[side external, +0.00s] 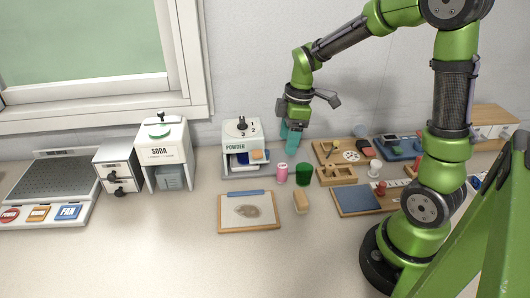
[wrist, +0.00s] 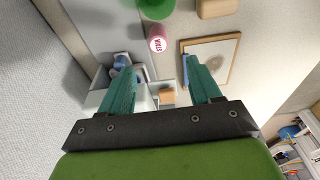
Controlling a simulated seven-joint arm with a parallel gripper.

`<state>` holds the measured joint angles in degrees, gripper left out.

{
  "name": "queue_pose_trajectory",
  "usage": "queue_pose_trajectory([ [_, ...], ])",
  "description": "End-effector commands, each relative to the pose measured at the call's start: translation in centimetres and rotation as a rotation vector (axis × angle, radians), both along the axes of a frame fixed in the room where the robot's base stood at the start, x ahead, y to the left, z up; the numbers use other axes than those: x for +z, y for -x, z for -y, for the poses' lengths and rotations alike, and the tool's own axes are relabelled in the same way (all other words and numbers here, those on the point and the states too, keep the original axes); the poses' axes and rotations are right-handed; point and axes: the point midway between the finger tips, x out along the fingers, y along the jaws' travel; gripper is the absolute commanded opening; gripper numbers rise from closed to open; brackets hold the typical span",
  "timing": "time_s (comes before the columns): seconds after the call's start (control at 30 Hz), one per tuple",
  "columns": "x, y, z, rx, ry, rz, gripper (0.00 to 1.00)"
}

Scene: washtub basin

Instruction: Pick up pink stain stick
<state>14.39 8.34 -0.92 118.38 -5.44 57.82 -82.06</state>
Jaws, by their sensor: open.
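The pink stain stick (side external: 281,173) stands upright on the counter in the side view, between the powder dispenser and a green cup. In the wrist view the stain stick (wrist: 157,41) shows its pink top and light lettering, beyond the fingertips and roughly centred between them. My gripper (side external: 290,145) has teal fingers and hangs above and behind the stick, near the wall and right of the powder dispenser. In the wrist view my gripper (wrist: 158,72) is open with its fingers well apart and nothing between them.
The green cup (side external: 304,173) is close to the stick's right. The powder dispenser (side external: 242,130) stands close to its left. A clipboard (side external: 225,213) and a tan block (side external: 301,202) lie in front. Wooden trays (side external: 330,181) are to the right. The front counter is clear.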

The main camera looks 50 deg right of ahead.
Motion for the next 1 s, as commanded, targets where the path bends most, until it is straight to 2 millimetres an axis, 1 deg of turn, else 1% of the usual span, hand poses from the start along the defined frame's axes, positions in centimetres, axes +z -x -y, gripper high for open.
queue_pose_trajectory([
  [0.03,-1.2,-0.1,-0.2,0.002,-0.003,-0.007,0.63],
  [0.1,-2.6,-0.2,-0.3,0.002,-0.002,-0.006,0.63],
  [0.2,-4.1,-0.4,-0.5,0.002,-0.001,-0.004,0.63],
  [0.47,-6.1,-0.6,-0.6,0.000,-0.001,-0.002,0.63],
  [0.7,-9.6,-0.9,-0.7,-0.001,-0.001,-0.003,0.63],
  [0.83,-10.5,-1.0,-0.8,0.000,0.000,0.000,0.63],
  [1.0,-10.6,-1.1,-0.8,-0.001,0.000,0.001,0.63],
])
